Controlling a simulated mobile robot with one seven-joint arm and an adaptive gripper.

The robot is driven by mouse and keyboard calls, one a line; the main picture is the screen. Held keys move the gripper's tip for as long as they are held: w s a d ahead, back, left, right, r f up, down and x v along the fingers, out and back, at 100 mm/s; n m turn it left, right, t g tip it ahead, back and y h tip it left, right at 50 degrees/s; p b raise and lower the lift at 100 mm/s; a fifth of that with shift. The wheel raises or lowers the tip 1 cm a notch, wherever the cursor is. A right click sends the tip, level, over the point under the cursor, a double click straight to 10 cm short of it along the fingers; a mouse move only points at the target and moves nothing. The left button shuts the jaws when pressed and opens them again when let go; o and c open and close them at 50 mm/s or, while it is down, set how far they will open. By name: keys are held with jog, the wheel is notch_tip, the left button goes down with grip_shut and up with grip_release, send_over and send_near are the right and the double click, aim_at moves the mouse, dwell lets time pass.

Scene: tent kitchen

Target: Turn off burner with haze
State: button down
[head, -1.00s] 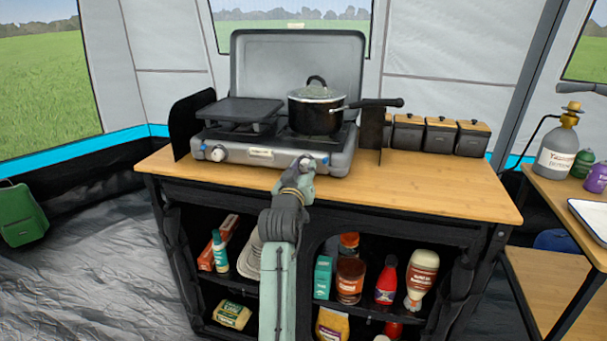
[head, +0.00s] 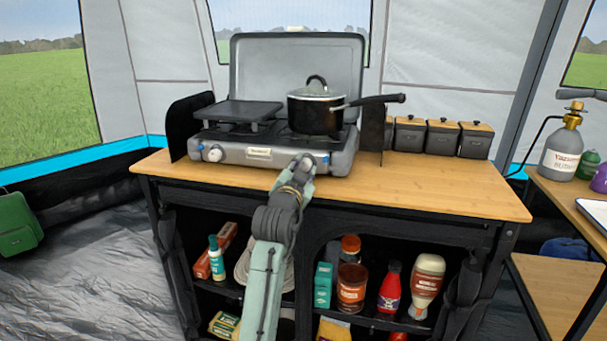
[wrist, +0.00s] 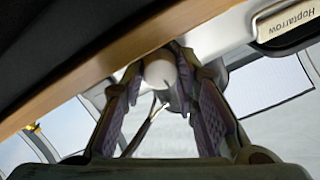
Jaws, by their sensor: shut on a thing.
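A grey two-burner camping stove (head: 262,155) stands on the wooden counter with its lid up. A black pot (head: 315,118) with a glass lid sits on the right burner, and a flat dark griddle (head: 237,111) covers the left one. My gripper (head: 308,163) is at the right front knob and hides most of it. In the wrist view my gripper (wrist: 158,77) is shut on the pale round knob (wrist: 160,71), which sits between the fingers. The left knob (head: 214,155) is free. I cannot clearly make out haze at either burner.
The pot's long handle (head: 372,100) reaches right over a dark side panel. Several dark canisters (head: 441,137) stand behind the counter's clear right part (head: 440,190). Shelves below hold bottles and jars. A side table with a gas cylinder (head: 561,155) is at far right.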

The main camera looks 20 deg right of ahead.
jog(key=shift+m, duration=0.6)
jog(key=c, duration=1.5)
grip_release()
jog(key=shift+c, duration=0.2)
jog(key=v, duration=1.2)
